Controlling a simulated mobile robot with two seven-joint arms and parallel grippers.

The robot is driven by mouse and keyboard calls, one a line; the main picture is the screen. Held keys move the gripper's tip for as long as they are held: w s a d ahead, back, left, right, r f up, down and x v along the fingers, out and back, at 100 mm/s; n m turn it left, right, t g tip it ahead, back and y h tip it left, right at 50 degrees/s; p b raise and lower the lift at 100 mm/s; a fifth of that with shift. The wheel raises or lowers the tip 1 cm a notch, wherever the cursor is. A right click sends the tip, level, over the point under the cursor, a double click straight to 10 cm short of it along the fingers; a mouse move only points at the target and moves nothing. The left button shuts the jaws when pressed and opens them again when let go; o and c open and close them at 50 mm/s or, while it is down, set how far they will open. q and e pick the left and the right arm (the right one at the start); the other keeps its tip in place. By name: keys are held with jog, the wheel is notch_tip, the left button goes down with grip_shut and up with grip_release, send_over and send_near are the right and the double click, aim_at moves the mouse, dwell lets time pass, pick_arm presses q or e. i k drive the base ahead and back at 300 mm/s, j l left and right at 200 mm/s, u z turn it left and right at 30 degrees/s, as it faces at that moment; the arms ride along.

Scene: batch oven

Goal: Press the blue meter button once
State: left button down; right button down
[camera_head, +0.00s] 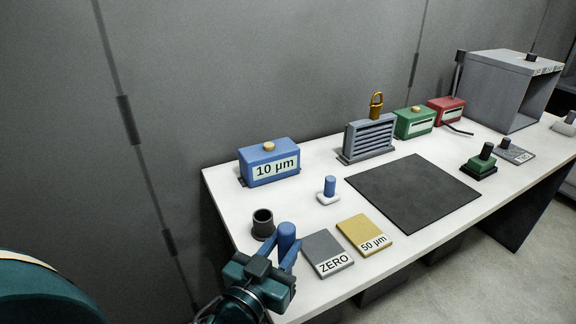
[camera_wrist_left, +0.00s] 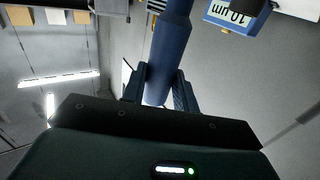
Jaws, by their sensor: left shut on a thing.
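The blue box labelled "10 µm" (camera_head: 270,163) stands at the back left of the white table, with a round gold button (camera_head: 269,146) on its top. Part of it also shows upside down at the top of the left wrist view (camera_wrist_left: 232,18). My left gripper (camera_head: 284,249) is at the table's front left, nearer than the blue box and apart from it. It is shut on a blue cylinder (camera_head: 287,232), which sticks up between the fingers and also shows in the left wrist view (camera_wrist_left: 170,45). My right gripper is not in view.
A dark cup (camera_head: 263,223) stands just beyond the left gripper. A grey ZERO plate (camera_head: 327,253), a yellow 50 µm plate (camera_head: 365,235) and a small blue knob on a white base (camera_head: 329,190) lie nearby. A black mat (camera_head: 412,192) fills mid-table; green (camera_head: 414,122) and red (camera_head: 446,110) boxes stand behind.

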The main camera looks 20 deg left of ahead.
aim_at(268, 146)
jog(key=j+u, duration=0.35)
jog(key=j, duration=0.15)
jog(key=j+u, duration=0.4)
jog(key=j, duration=0.15)
jog(key=i+j+u, duration=0.2)
jog(key=j+u, duration=0.15)
jog(key=j, duration=0.1)
